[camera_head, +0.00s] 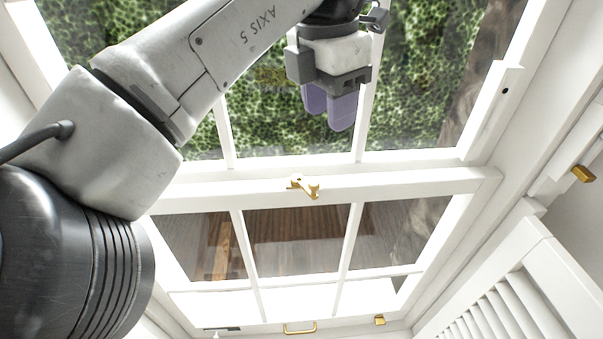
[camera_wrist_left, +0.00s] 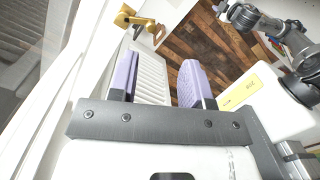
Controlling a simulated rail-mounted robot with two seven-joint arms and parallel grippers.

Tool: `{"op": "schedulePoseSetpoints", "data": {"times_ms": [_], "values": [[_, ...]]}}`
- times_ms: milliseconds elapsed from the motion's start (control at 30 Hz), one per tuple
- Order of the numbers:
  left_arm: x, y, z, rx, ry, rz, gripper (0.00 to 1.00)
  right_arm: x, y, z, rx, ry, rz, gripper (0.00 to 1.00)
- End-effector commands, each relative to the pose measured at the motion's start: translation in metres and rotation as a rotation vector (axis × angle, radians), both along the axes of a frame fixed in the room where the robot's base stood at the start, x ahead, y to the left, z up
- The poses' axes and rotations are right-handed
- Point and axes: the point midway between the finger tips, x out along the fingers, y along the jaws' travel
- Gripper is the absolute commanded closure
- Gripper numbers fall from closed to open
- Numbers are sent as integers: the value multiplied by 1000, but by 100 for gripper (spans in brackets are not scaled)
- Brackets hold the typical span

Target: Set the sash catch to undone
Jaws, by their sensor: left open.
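The brass sash catch (camera_head: 304,187) sits on the white meeting rail in the middle of the window. Its small lever and hooked part show, but whether it is fastened I cannot tell. In the left wrist view the brass catch (camera_wrist_left: 130,19) is at the upper left, beyond the fingers. My left gripper (camera_head: 329,108) has two lilac fingers, open and empty. In the head view it appears above the catch and apart from it. The wrist view shows the gripper's fingers spread (camera_wrist_left: 160,78) with nothing between them. My right gripper does not show.
The white sash window has a lower sash with a brass handle (camera_head: 299,328) and a small brass fitting (camera_head: 380,320) at its bottom. A white louvred shutter (camera_head: 505,305) stands at the lower right. A brass piece (camera_head: 583,174) is on the right frame. Plank flooring (camera_wrist_left: 205,45) lies below.

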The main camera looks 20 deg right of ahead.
Motion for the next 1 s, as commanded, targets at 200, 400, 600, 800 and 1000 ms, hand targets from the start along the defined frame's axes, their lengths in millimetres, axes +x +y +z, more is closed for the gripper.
{"op": "schedulePoseSetpoints", "data": {"times_ms": [200,400,600,800,1000], "values": [[0,13,0,94,-16,27,55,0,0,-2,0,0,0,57],[0,14,-27,99,-14,25,55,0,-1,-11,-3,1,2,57],[0,14,-63,98,-14,25,55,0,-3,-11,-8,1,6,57],[0,13,-96,96,-13,26,55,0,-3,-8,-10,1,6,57],[0,13,-119,95,-15,27,55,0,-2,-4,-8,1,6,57]]}}
